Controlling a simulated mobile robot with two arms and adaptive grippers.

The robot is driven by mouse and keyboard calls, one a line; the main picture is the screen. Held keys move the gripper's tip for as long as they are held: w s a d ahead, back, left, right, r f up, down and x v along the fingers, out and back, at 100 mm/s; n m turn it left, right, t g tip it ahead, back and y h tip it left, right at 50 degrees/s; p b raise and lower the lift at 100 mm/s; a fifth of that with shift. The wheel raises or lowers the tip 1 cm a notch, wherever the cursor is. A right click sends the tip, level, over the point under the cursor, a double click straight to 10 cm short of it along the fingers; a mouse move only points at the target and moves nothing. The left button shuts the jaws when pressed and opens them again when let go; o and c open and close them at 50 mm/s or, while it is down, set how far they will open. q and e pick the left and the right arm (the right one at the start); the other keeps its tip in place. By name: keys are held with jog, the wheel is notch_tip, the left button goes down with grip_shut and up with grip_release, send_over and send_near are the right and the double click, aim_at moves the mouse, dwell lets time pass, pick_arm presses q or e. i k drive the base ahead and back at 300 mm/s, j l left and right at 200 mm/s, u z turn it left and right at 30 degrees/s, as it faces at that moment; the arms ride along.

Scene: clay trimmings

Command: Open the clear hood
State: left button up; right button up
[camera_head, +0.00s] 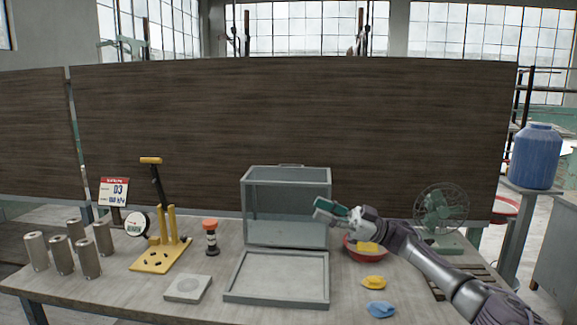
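The clear hood (286,174) is a see-through box with a grey frame. It stands raised at the back edge of a shallow grey tray (234,291), so the tray's top is uncovered. A small handle shows on the hood's top edge. My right gripper (326,209) reaches in from the right and overlaps the hood's right side in the picture. I cannot tell whether it touches the hood or whether its fingers are apart. My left gripper is out of view.
Yellow (374,283) and blue (381,310) pieces lie right of the tray. A yellow lever press (160,250) and several metal cylinders (61,255) stand left.

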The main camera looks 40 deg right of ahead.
aim_at(272, 233)
jog(key=i+l, duration=0.25)
jog(key=l, duration=0.15)
jog(key=i+l, duration=0.25)
jog(key=l, duration=0.2)
jog(key=i+l, duration=0.25)
jog(key=l, duration=0.15)
jog(key=i+l, duration=0.25)
jog(key=l, duration=0.2)
jog(key=i+l, duration=0.2)
jog(key=l, duration=0.2)
